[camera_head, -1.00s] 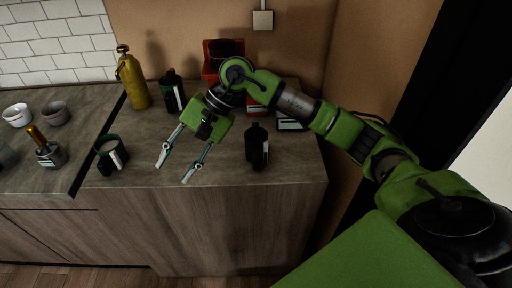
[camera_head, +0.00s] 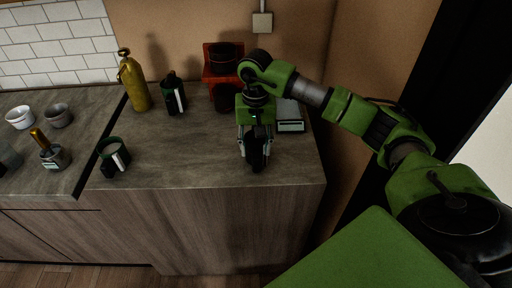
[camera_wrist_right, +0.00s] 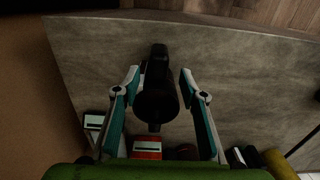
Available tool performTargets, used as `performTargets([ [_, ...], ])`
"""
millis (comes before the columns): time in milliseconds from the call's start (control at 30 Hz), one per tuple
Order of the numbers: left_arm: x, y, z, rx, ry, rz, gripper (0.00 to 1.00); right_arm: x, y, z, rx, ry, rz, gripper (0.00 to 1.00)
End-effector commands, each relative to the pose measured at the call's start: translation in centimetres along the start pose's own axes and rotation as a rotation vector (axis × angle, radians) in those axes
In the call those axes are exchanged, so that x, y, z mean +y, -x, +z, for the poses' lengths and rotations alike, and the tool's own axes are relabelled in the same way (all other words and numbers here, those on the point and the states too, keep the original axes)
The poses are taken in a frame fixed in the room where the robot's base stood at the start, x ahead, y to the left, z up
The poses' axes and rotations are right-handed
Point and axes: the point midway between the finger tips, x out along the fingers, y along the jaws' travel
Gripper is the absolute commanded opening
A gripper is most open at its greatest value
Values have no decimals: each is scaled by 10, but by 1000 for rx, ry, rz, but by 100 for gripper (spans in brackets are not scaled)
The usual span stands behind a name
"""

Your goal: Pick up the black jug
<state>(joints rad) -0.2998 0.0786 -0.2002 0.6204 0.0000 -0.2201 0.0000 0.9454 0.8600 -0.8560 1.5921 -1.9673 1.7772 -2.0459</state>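The black jug (camera_head: 257,158) stands near the front right of the grey counter in the head view, partly hidden by my right gripper (camera_head: 254,161). In the right wrist view the black jug (camera_wrist_right: 156,101) is seen from above, between the two fingers of my right gripper (camera_wrist_right: 160,79). The fingers are spread, one on each side of the jug, and gaps show between them and it. My left gripper is in neither view.
A red coffee machine (camera_head: 222,62) and a scale (camera_head: 290,116) stand behind the gripper. A black bottle-like container (camera_head: 174,94), a yellow bottle (camera_head: 133,82) and a dark mug (camera_head: 113,157) are to the left. The counter between mug and jug is clear.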

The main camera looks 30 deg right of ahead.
Motion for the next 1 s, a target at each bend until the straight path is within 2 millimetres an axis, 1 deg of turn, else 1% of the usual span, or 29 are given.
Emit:
performTargets([
  [167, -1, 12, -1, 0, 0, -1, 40, 2, -11, -1, -4, -2, 2, 39],
  [300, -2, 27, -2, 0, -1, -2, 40, 3, -31, -4, -5, -2, 2, 39],
  [433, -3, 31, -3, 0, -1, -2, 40, 3, -49, -5, -3, -1, 1, 39],
  [533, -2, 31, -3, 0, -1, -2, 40, 3, -54, -5, -1, -1, -1, 39],
  [733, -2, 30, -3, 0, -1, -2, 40, 3, -55, -6, 0, 0, -1, 39],
  [767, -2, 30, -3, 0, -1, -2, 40, 3, -55, -6, 0, -1, -1, 31],
  [800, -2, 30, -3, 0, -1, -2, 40, 3, -55, -6, 0, -1, -1, 21],
  [867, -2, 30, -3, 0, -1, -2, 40, 3, -55, -6, 0, -1, -1, 5],
  [900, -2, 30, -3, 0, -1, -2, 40, 3, -55, -6, 0, -1, -1, 0],
  [1000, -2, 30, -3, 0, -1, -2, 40, 3, -54, -6, 1, -1, -1, 0],
])
